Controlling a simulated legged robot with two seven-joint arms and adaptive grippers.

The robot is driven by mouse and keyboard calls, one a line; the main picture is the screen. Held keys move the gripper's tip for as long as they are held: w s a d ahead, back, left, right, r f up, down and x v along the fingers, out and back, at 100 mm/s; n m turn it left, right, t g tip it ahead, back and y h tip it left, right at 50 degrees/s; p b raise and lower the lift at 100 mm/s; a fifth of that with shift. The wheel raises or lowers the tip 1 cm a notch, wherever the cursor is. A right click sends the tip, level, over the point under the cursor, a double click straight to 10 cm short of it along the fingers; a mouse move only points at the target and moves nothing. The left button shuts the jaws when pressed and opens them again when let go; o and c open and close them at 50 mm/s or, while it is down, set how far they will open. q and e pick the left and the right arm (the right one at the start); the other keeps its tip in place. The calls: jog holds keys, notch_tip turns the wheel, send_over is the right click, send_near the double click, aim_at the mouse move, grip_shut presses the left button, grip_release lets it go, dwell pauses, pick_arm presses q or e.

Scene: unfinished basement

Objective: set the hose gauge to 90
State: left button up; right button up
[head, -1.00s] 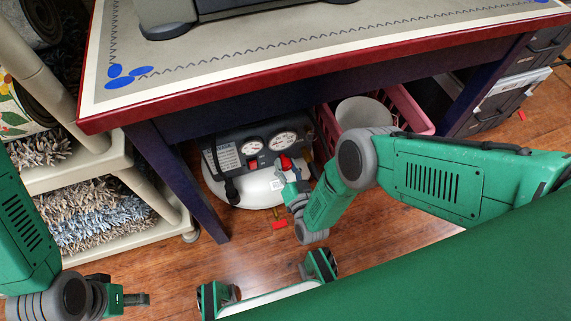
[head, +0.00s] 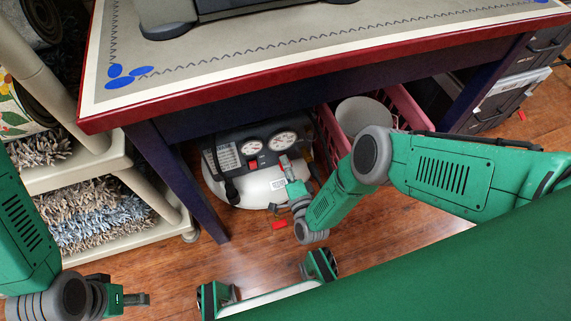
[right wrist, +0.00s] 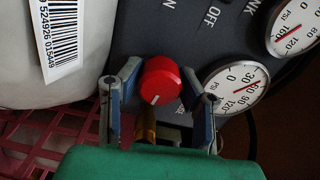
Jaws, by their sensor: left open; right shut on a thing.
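The hose gauge (right wrist: 232,88) is the white dial beside the red knob in the right wrist view. Its red needle points near 60, though the small digits are hard to read. My right gripper (right wrist: 160,88) is shut on the red knob (right wrist: 161,80), one finger on each side; the knob's white mark points down and slightly left. My left gripper (head: 132,299) is open and empty at lower left, far from the compressor.
A second gauge (right wrist: 295,28) sits farther up the panel. The table (head: 300,73) overhangs the compressor, with a leg (head: 182,185) on its left. A pink crate (head: 410,108) stands to the right. A shelf (head: 150,190) stands left. The front floor is partly clear.

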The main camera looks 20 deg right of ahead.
jog(key=m, duration=0.4)
jog(key=shift+s+f+m, duration=0.3)
jog(key=m, duration=0.3)
jog(key=shift+m, duration=0.4)
jog(key=m, duration=0.4)
jog(key=shift+m, duration=1.8)
jog(key=o, duration=1.2)
jog(key=shift+c, duration=0.2)
jog(key=shift+w, duration=0.15)
jog(key=shift+r, duration=0.15)
